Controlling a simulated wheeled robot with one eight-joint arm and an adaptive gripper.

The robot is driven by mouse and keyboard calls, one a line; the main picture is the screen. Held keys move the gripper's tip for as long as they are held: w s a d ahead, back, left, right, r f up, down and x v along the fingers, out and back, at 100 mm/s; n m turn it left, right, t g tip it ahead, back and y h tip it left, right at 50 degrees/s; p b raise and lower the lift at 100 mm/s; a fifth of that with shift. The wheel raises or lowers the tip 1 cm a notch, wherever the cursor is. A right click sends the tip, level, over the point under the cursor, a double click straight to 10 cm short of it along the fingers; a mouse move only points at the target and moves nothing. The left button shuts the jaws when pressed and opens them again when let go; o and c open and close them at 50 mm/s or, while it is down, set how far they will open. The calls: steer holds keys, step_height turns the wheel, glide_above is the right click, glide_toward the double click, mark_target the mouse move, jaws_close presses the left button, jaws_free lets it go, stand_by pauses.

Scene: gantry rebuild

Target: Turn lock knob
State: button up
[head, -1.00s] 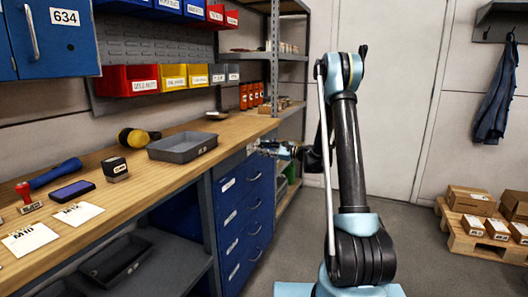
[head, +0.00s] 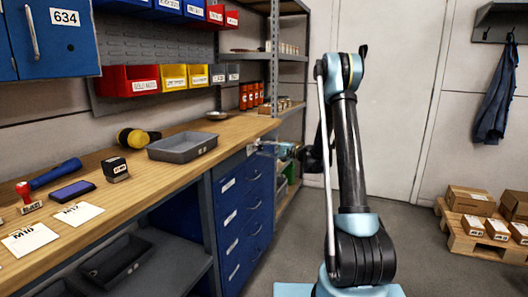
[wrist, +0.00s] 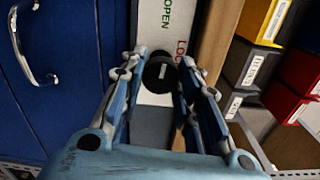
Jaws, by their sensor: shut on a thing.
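The black lock knob (wrist: 160,72) sits on a pale plate (wrist: 150,22) marked OPEN and LOCK, the second word partly hidden by a finger. My gripper (wrist: 162,70) is shut on the knob, with one finger at each side of it. A light mark shows on the knob's face. In the head view my gripper (head: 272,147) is at the top of the blue drawer cabinet's front, just below the bench top. The knob is too small to make out there.
The blue drawer cabinet (head: 242,215) stands under the wooden bench top (head: 120,205). A grey tray (head: 182,147), a stamp and a torch lie on the bench. The floor between the bench and the pallet (head: 455,235) at right is clear apart from my base.

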steer(key=shift+f+n, duration=0.1)
steer(key=shift+n, duration=0.5)
steer(key=shift+s, duration=0.1)
steer(key=o, duration=1.1)
steer(key=v, duration=1.2)
